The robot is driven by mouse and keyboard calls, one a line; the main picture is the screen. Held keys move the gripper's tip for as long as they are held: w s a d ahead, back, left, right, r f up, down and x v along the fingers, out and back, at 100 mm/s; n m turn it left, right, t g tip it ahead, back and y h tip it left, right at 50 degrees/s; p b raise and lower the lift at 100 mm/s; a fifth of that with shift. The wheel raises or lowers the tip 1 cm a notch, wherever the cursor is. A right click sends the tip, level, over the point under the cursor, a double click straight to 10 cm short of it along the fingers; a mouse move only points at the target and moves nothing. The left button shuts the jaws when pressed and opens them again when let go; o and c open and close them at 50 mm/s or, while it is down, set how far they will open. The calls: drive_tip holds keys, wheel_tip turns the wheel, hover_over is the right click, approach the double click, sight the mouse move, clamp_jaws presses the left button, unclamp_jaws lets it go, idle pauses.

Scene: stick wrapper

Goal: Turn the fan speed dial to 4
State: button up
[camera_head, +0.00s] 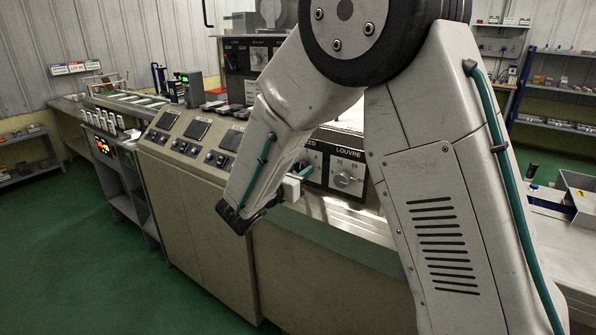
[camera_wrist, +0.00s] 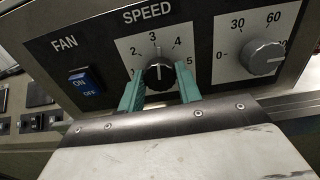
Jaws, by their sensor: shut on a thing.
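The black fan speed dial (camera_wrist: 159,75) sits on a white plate marked 1 to 5 under the word SPEED in the wrist view. Its white pointer line faces up, at about the 3. My gripper (camera_wrist: 161,88) has its two teal fingers on either side of the dial, shut on it. In the head view my gripper (camera_head: 304,173) reaches the front of the control panel, and the arm and fingers hide most of the speed dial there.
Right of the speed dial is the grey louvre dial (camera_wrist: 262,57), also seen in the head view (camera_head: 344,180). A blue fan ON/OFF switch (camera_wrist: 85,82) is at the left. Small screens and knobs (camera_head: 198,130) line the console further left. Green floor is open in front.

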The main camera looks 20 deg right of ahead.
drive_tip(key=m, duration=0.7)
idle(0.6)
drive_tip(key=o, duration=1)
drive_tip(key=shift+a, duration=0.1)
drive_tip(key=v, duration=0.7)
drive_tip(key=shift+s+a, duration=0.25)
drive_tip(key=shift+a, duration=0.05)
drive_tip(key=shift+f, duration=0.1)
